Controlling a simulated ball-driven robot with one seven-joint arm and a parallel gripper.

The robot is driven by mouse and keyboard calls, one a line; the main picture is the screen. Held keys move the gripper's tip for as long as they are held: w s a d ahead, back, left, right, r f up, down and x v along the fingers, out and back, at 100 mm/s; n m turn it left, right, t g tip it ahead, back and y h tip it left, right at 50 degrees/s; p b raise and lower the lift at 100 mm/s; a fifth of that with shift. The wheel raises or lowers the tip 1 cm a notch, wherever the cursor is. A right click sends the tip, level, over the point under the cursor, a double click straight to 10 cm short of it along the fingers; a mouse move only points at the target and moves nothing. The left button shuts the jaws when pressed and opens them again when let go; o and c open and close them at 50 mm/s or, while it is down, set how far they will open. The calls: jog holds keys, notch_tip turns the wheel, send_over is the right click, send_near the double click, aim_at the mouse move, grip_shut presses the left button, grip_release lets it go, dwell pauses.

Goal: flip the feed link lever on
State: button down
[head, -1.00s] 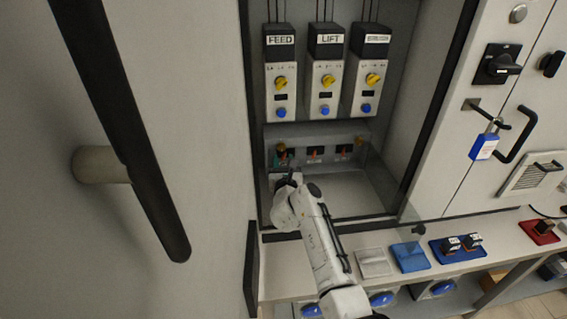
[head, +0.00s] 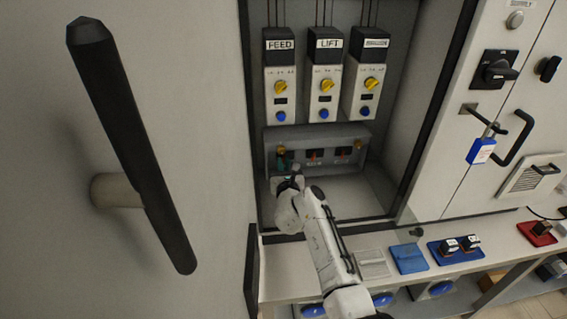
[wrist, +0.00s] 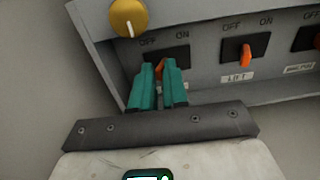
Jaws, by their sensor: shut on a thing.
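The feed link lever (wrist: 160,70) is a small orange lever on a black switch plate, the leftmost on a grey switch box (head: 350,133). My gripper (wrist: 161,84) has its teal fingers shut around this lever. The lever's tip shows between the fingers in the wrist view, with OFF and ON marked above it. The fingers cover much of the plate, and I cannot tell clearly which way the lever leans. In the head view my gripper (head: 285,165) is at the left end of the box and hides the lever.
The orange lift lever (wrist: 246,55) and a third lever (wrist: 317,40) sit to the right. A yellow knob (wrist: 128,17) is just above the feed plate. A door with a black handle (head: 135,150) stands at left. A shelf with blue trays (head: 409,257) lies below right.

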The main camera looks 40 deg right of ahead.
jog(key=d+n+t+y, duration=0.1)
jog(key=n+y, duration=0.2)
jog(key=y, duration=0.2)
jog(key=s+d+n+y, duration=0.1)
jog(key=n+y, duration=0.2)
jog(key=y, duration=0.2)
jog(key=d+n+t+y, duration=0.1)
jog(key=n+y, duration=0.3)
jog(key=y, duration=0.1)
jog(key=shift+s+d+t+p, duration=0.25)
jog(key=shift+d+t+p, duration=0.05)
jog(key=shift+d+p, duration=0.1)
jog(key=c, duration=1.3)
grip_release()
jog(key=shift+d, duration=0.1)
jog(key=shift+o, duration=0.7)
